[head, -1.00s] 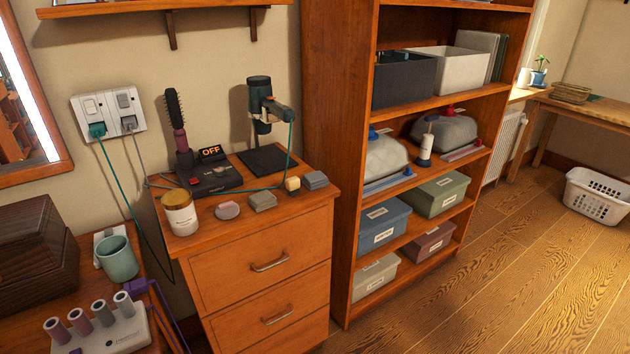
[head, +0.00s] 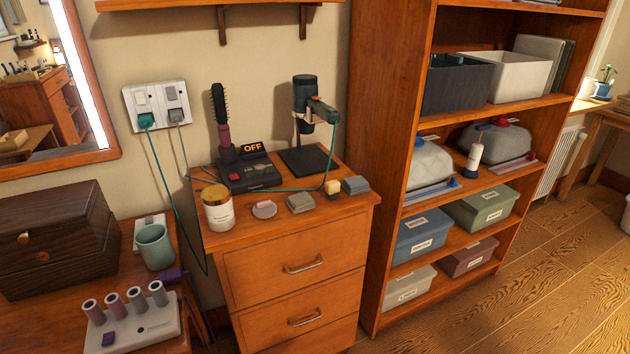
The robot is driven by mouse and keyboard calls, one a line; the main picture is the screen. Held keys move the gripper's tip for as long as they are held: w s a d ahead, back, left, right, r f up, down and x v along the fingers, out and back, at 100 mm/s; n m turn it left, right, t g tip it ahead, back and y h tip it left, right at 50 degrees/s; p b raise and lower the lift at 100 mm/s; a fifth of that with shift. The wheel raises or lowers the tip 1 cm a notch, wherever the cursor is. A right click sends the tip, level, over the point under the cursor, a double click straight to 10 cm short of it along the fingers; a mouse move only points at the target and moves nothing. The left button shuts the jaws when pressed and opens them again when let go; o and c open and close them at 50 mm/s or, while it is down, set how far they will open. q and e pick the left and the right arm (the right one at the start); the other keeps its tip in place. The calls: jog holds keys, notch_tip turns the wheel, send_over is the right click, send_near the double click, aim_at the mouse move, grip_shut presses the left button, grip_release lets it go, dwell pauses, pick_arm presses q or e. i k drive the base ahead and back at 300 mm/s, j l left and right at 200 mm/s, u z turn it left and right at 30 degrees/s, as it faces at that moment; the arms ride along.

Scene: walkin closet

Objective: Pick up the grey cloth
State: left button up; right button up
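Two small grey folded-looking pieces lie on top of the wooden drawer cabinet (head: 290,248). One is a grey piece (head: 300,203) near the front edge. The other is a blue-grey block-like piece (head: 355,185) near the right corner, beside a small yellowish block (head: 332,188). I cannot tell for sure which of them is the grey cloth. Neither of my grippers is in view.
A white jar (head: 218,210), a pink round item (head: 264,209), a brush in a base marked OFF (head: 247,170) and a black stand (head: 304,120) share the cabinet top. A teal cable crosses it. A shelf unit (head: 392,180) stands to the right.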

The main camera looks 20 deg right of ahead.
aim_at(354, 185)
jog(key=l+u, duration=0.25)
jog(key=l, duration=0.15)
jog(key=i+l+u, duration=0.1)
jog(key=l+u, duration=0.2)
jog(key=k+l+u, duration=0.1)
jog(key=l+u, duration=0.15)
jog(key=l, duration=1.3)
jog(key=k+l+u, duration=0.1)
jog(key=l, duration=1.1)
jog(key=k+u, duration=0.05)
